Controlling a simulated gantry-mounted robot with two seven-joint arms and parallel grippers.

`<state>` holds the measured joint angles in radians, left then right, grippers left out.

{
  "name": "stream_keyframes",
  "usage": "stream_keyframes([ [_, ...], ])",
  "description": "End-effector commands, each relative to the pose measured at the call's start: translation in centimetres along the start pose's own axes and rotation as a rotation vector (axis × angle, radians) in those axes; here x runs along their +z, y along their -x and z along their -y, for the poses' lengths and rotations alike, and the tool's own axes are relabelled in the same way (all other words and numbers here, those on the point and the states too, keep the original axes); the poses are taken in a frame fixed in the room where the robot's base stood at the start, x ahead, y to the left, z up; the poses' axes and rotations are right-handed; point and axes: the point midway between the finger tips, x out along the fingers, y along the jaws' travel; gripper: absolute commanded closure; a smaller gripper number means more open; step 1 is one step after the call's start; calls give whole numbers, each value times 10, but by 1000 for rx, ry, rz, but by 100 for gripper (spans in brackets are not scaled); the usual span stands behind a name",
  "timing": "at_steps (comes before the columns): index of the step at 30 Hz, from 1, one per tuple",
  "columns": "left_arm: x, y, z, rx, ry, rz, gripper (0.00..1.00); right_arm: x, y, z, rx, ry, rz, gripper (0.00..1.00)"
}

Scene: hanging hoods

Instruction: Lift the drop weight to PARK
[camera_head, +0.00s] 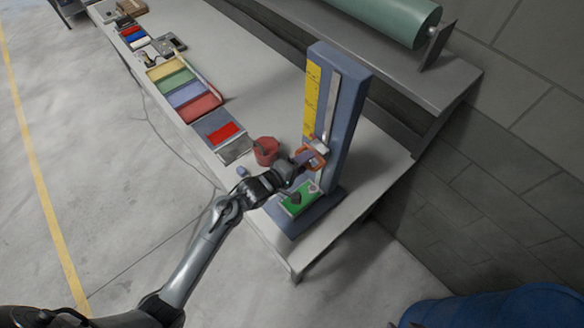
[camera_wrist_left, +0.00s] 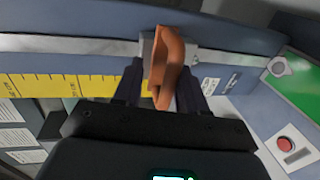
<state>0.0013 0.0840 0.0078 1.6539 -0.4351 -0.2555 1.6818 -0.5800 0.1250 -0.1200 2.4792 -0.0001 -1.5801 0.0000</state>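The drop weight is a grey block on the rail of the blue tower (camera_head: 352,110), with an orange handle (camera_head: 320,158). It sits low on the tower, above the green base pad (camera_head: 299,199). My left gripper (camera_head: 298,168) reaches the handle from the lower left. In the left wrist view the orange handle (camera_wrist_left: 168,62) stands between the two fingers of my gripper (camera_wrist_left: 160,86). A narrow gap shows on the handle's left side, so the fingers look open around it. The yellow scale (camera_head: 312,92) runs up the tower; PARK cannot be read. My right gripper is not in view.
A red cup (camera_head: 266,150) stands close behind my left gripper on the bench (camera_head: 236,62). Coloured trays (camera_head: 182,92) line the bench farther back. A shelf with a green cylinder (camera_head: 392,18) is behind the tower.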

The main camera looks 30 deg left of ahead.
Motion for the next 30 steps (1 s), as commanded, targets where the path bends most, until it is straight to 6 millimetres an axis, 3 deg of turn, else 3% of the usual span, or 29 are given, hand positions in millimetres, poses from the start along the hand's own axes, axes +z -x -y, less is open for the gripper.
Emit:
stream_keyframes([
  [18, 0, 92, 2, -2, -1, 0, 62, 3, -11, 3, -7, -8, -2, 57],
  [30, 0, 102, 1, -1, 0, 0, 62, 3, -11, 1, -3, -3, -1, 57],
])
